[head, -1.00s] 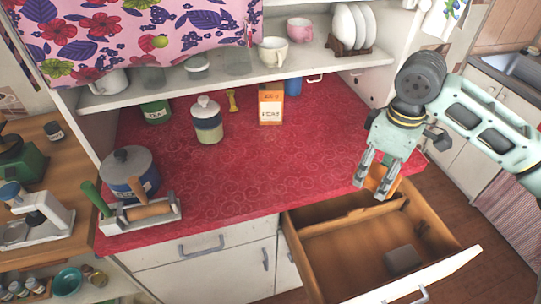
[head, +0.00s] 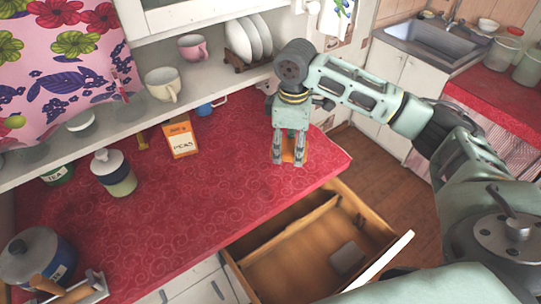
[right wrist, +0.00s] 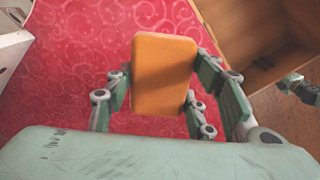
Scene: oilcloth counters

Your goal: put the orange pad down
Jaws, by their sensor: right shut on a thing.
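The orange pad (head: 288,148) is between the fingers of my right gripper (head: 288,161), near the right end of the red-covered counter (head: 205,205). In the right wrist view the pad (right wrist: 164,75) shows clearly as a flat, rounded orange block, with the fingers of the gripper (right wrist: 160,98) on its two sides. Red cloth lies under and around it in that view. I cannot tell whether the pad touches the cloth. My left gripper is not in view.
An open wooden drawer (head: 285,272) with a grey block (head: 347,258) in it juts out below the counter's front edge. A peas box (head: 181,137), a lidded jar (head: 114,173) and a pot (head: 38,258) stand farther left. The counter's middle is clear.

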